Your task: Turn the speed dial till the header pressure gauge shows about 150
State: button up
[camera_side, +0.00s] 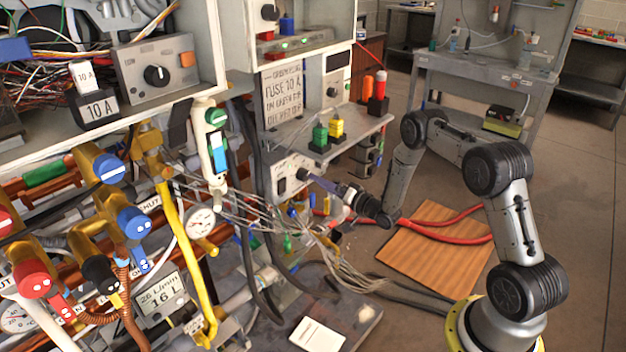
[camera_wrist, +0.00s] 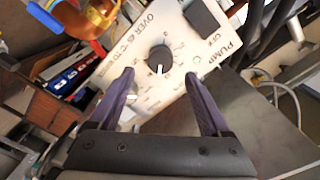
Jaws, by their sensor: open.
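A black round dial (camera_wrist: 159,57) with a white pointer mark sits on a white panel (camera_wrist: 147,95) marked PUMP in the wrist view. A ring of small scale marks surrounds it. My gripper (camera_wrist: 160,76) is open, its two purple fingers on either side just short of the dial, with no clear contact. In the side view my gripper (camera_side: 309,177) reaches the front of the pump box (camera_side: 284,180), and the dial is hard to make out there. A round white gauge (camera_side: 201,222) is on the pipework to the left; its reading is too small to tell.
A black switch (camera_wrist: 201,15) sits beside the dial on the panel. Loose grey cables (camera_side: 345,270) hang below the box. Another grey box (camera_side: 158,70) has its own black knob. A second gauge (camera_side: 15,319) is at lower left. Open floor lies to the right.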

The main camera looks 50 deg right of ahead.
jog(key=s, duration=0.9)
jog(key=w+a+r+n+g, duration=0.3)
jog(key=a+r+n+g, duration=0.15)
jog(key=r, duration=0.35)
jog(key=s+a+r+n+g+h, duration=0.25)
jog(key=s+a+r+g, duration=0.2)
jog(key=s+r, duration=0.5)
jog(key=s+a+r+n+g, duration=0.1)
jog(key=s+a+r, duration=0.1)
jog(key=s, duration=0.5)
jog(key=s+a+r+n+g+y, duration=0.1)
jog(key=s+a, duration=0.3)
jog(key=s, duration=0.4)
jog(key=s+a+r+n+g+y, duration=0.1)
jog(key=s+a+r, duration=0.2)
jog(key=s, duration=0.5)
jog(key=shift+a+r, duration=0.35)
jog(key=shift+a, duration=0.1)
